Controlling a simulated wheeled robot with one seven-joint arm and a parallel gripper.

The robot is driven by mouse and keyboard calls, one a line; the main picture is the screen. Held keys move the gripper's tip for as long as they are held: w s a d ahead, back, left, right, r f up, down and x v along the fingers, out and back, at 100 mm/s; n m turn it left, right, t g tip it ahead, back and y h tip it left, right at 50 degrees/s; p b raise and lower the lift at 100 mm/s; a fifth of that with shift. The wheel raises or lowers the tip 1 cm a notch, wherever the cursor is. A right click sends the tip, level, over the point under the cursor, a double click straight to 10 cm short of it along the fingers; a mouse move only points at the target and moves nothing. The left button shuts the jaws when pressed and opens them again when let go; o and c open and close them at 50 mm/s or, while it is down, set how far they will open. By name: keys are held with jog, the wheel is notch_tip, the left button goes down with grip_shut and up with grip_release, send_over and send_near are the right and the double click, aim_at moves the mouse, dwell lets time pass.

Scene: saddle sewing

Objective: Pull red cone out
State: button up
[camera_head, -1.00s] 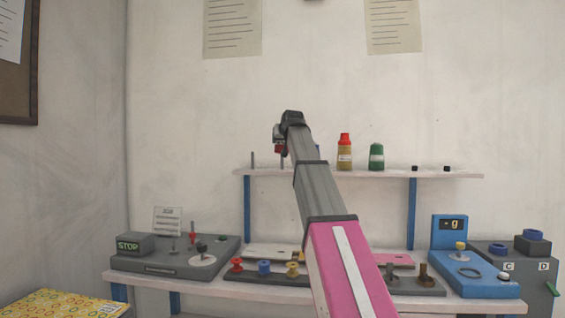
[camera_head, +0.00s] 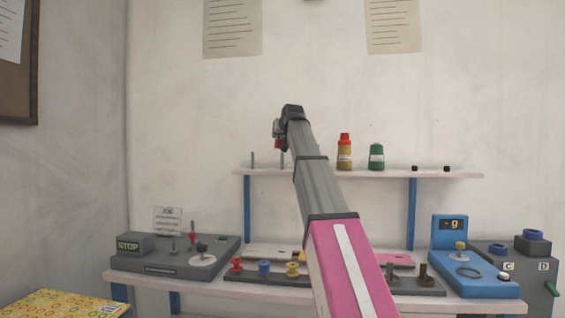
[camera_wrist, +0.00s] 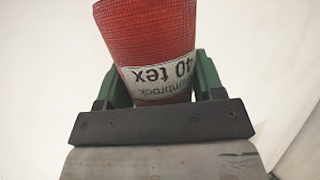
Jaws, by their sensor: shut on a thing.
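The red cone (camera_wrist: 150,45) fills the middle of the wrist view, with a white label reading "40 tex" upside down. My gripper (camera_wrist: 158,82) is shut on it, with one green finger on each side. In the head view my gripper (camera_head: 281,132) is above the left part of the upper shelf (camera_head: 330,174). Only a small bit of red shows there, beside my wrist. A thin peg (camera_head: 282,160) stands on the shelf just below it. I cannot tell whether the peg's tip is still inside the cone.
A bare peg (camera_head: 252,160) stands at the shelf's left end.

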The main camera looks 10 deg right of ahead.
jog(key=shift+r, duration=2)
